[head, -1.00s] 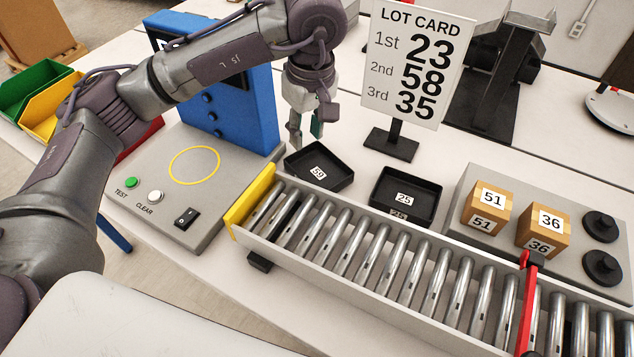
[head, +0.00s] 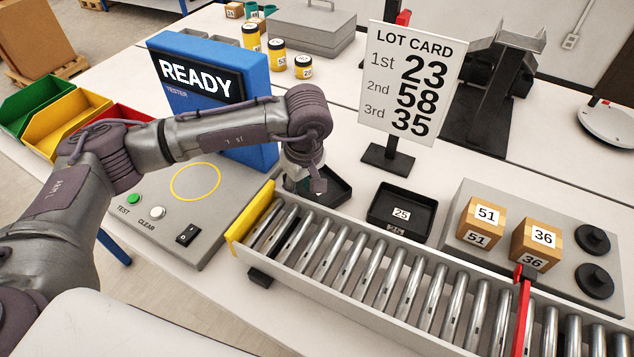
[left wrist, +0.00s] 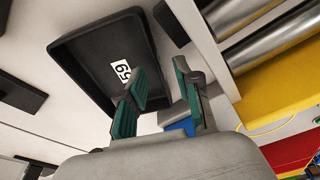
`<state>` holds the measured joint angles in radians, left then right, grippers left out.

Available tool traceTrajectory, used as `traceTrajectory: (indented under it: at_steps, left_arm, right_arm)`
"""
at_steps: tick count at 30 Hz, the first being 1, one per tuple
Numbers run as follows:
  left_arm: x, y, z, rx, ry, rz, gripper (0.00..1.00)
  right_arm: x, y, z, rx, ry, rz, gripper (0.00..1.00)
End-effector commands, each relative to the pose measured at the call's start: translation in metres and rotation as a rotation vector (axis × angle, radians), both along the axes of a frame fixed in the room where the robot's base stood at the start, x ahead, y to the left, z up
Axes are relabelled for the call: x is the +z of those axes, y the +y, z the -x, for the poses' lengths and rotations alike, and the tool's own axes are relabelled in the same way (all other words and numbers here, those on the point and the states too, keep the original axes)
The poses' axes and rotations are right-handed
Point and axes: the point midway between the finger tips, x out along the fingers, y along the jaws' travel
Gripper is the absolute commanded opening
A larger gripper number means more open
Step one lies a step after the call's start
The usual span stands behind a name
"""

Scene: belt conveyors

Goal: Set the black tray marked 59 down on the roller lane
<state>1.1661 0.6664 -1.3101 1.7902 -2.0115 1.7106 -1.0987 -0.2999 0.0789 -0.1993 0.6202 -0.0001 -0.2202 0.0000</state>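The black tray marked 59 (head: 338,188) lies on the white table behind the left end of the roller lane (head: 345,255), partly hidden by my left arm. Its label shows in the left wrist view (left wrist: 98,58). My left gripper (left wrist: 160,78) is open, with green-padded fingers. One finger overlaps the tray's inside and the other is beyond its side wall; I cannot tell whether either touches. In the head view the left gripper (head: 302,186) is low at the tray's left side, its fingertips mostly hidden. My right gripper is out of view.
A tray marked 25 (head: 404,230) lies to the right. A lot card (head: 411,85) stands behind. The blue tester (head: 225,120) is left of the gripper. Boxes 51 and 36 stand on a grey block (head: 470,200). A red bar (head: 523,310) crosses the bare-looking lane.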

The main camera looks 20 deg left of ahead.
Motion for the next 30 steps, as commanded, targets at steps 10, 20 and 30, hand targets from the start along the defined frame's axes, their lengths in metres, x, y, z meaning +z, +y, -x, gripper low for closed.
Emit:
traceTrajectory:
  at_steps: [10, 20, 30]
  left_arm:
    - [-0.018, 0.002, -0.002, -0.001, -0.001, 0.002, 0.33]
    - [-0.018, 0.002, -0.002, -0.001, -0.001, 0.002, 0.0]
    - [-0.017, 0.002, -0.002, -0.001, -0.002, 0.002, 0.0]
  right_arm:
    - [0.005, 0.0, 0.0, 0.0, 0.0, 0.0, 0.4]
    - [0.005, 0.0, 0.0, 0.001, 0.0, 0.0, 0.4]
    - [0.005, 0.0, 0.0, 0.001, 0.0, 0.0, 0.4]
